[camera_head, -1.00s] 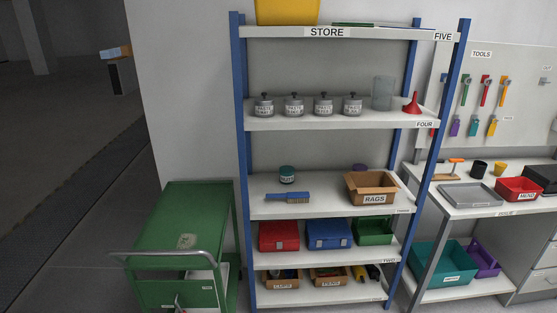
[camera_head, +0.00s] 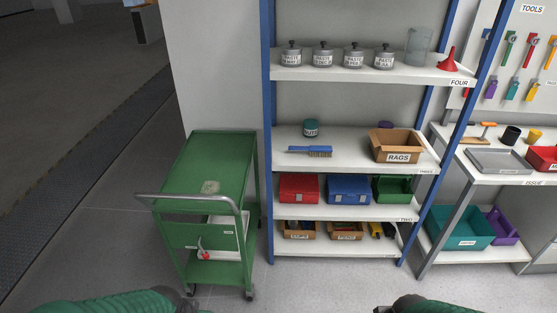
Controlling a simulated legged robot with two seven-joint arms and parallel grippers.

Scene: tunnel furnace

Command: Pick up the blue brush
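The blue brush (camera_head: 311,151) lies on the middle shelf (camera_head: 345,160) of the blue-posted rack. It has a blue handle to the left and brownish bristles to the right. It is apart from the things around it, and nothing covers it. Dark green arm parts of mine show at the bottom edge, left and right of the middle. Neither gripper's fingers show, so nothing of mine is seen near the brush.
A small teal-lidded jar (camera_head: 311,128) stands behind the brush, and a cardboard RAGS box (camera_head: 397,146) to its right. Red (camera_head: 299,188) and blue (camera_head: 348,189) bins sit one shelf below. A green cart (camera_head: 217,178) stands left of the rack. Grey floor lies in front.

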